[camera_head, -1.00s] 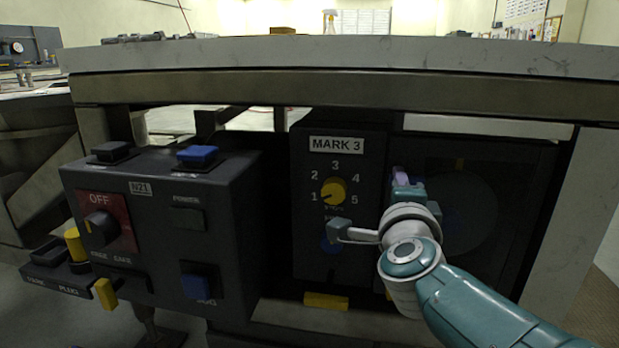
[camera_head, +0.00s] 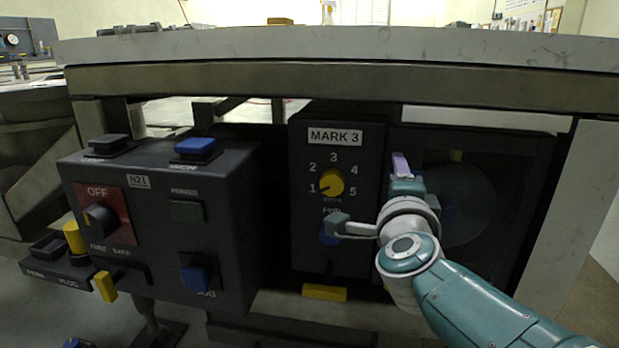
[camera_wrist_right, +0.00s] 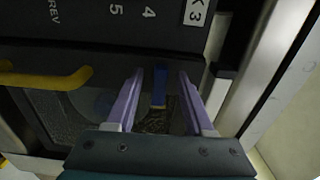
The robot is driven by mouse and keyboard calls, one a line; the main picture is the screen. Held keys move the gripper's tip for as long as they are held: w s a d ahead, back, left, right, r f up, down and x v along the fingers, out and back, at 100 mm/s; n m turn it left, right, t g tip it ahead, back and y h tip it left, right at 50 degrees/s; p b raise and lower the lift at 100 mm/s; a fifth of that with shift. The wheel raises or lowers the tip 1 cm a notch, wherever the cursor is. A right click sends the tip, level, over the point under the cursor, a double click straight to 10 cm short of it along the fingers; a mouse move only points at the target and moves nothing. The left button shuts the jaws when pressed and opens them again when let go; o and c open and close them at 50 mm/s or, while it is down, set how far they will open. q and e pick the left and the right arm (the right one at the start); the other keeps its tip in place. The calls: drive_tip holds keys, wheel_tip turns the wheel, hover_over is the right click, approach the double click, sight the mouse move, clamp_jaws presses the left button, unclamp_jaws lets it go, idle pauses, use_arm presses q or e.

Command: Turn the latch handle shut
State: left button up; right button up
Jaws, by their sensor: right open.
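My right gripper (camera_head: 402,164) is in front of the dark panel just right of the MARK 3 box. In the right wrist view its two purple fingers (camera_wrist_right: 160,98) are open and apart. A short blue bar (camera_wrist_right: 159,86) shows between them, with a visible gap on each side. It may be the latch handle, but I cannot tell for certain. A curved yellow bar (camera_wrist_right: 48,77) lies to the left of the fingers in that view. In the head view my gripper and arm hide part of the panel. My left gripper is out of view.
The MARK 3 box (camera_head: 308,240) carries a yellow dial (camera_head: 331,183). A control box (camera_head: 155,176) with blue buttons and a red OFF plate stands at the left. The stone tabletop (camera_head: 340,43) overhangs above, and a pale post (camera_head: 567,230) stands at the right.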

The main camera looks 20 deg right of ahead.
drive_tip(key=p+v, duration=0.3)
drive_tip(key=v, duration=0.6)
drive_tip(key=shift+s, duration=0.25)
drive_tip(key=shift+a+r, duration=0.1)
